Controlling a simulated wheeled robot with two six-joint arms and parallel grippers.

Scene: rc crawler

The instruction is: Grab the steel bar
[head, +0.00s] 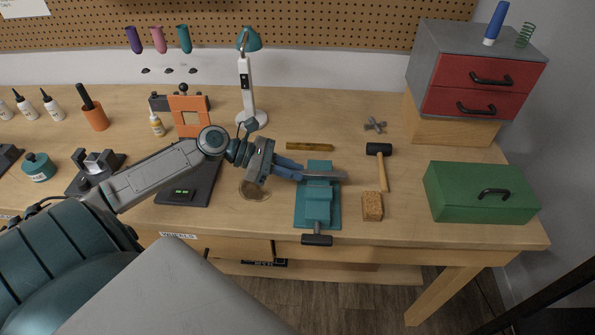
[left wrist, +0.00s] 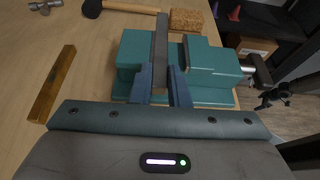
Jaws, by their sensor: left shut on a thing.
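The steel bar (head: 330,175) is a long flat grey strip lying across the teal vise (head: 318,205). In the left wrist view the bar (left wrist: 161,40) runs away from me along the gap between the two teal jaw blocks of the vise (left wrist: 207,62). I cannot tell whether the jaws touch it. My left gripper (head: 297,170) comes in from the left, and its blue fingers are shut on the bar's near end, just beside the vise. The fingers (left wrist: 164,88) also show in the left wrist view. My right gripper is out of view.
A brass-coloured strip (head: 310,147) lies behind the vise. A black-headed mallet (head: 383,165), a cork block (head: 372,207) and a green toolbox (head: 480,192) stand to the right. A lamp (head: 248,85) and an orange frame (head: 188,116) stand behind my left arm.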

